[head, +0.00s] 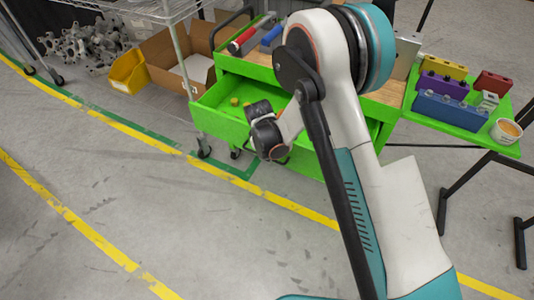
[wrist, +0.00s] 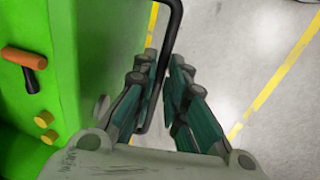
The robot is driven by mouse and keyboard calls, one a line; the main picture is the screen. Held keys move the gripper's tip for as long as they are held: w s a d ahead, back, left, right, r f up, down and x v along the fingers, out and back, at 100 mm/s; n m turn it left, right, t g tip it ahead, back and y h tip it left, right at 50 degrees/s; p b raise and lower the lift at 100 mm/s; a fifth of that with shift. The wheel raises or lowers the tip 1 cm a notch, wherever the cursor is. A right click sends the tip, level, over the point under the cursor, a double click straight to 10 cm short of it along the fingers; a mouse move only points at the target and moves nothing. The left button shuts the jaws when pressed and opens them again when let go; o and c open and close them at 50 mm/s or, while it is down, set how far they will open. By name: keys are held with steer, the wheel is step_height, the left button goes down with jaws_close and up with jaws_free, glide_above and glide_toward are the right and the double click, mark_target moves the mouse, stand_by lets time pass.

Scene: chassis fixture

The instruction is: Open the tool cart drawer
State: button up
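The green tool cart (head: 295,92) stands at the back centre. Its drawer (head: 222,118) is pulled out toward me, with its inside visible from above. The drawer's green wall (wrist: 70,30) also fills the left of the wrist view. My gripper (head: 266,150) is at the drawer's front, partly hidden by my arm. In the wrist view my gripper (wrist: 161,66) has its fingers apart, with a gap between the tips. The black drawer handle (wrist: 169,38) runs between the fingers. Firm contact with it is not visible.
Small yellow pieces (wrist: 44,119) and an orange-handled tool (wrist: 24,57) show at the drawer. A green side shelf (head: 460,130) with coloured blocks is on the right. A yellow bin (head: 128,72) and cardboard box (head: 178,60) are at left. The floor in front is clear.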

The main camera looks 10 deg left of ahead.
steer(key=shift+o, duration=0.8)
step_height(320, 180, up, 12)
steer(key=s, duration=0.2)
steer(key=shift+a, duration=0.4)
steer(key=shift+f, duration=0.1)
